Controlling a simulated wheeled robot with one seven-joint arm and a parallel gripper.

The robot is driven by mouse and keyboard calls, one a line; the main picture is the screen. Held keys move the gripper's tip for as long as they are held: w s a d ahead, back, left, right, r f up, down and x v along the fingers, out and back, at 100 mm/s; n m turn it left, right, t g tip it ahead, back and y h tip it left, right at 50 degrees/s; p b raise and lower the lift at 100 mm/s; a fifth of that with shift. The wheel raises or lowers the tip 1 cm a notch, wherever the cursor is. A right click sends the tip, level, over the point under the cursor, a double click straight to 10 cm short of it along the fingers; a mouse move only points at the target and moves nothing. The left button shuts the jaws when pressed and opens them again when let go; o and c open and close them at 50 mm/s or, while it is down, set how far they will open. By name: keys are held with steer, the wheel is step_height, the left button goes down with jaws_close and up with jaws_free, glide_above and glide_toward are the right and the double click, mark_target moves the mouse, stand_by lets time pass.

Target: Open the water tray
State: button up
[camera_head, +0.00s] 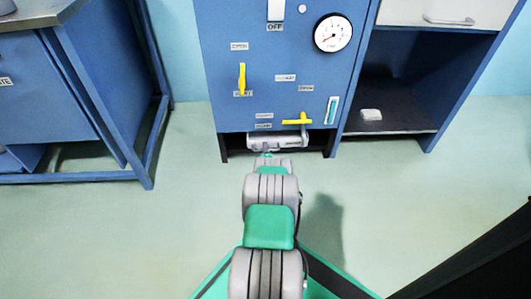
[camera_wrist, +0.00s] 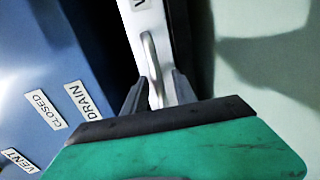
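The water tray shows in the wrist view as a narrow white front (camera_wrist: 143,22) with a partly cut-off label. A pale bar handle (camera_wrist: 149,50) stands out from it. My gripper (camera_wrist: 159,78) is open, with one dark finger on each side of the handle's near end. I see gaps beside the handle, and cannot tell whether either finger touches it. In the head view, my arm reaches to the bottom of the blue cabinet (camera_head: 222,65), and its end covers most of the tray's area. How far out the tray stands is not clear there.
Yellow valve handles (camera_head: 242,78) (camera_head: 297,121) and a round gauge (camera_head: 333,33) are on the cabinet front. An open shelf (camera_head: 390,118) with a small white object (camera_head: 371,114) stands at right, a blue bench (camera_head: 60,90) at left. The floor before the cabinet is clear apart from my arm.

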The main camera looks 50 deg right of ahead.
steer(key=shift+c, duration=0.3)
jaws_close()
stand_by(1.1)
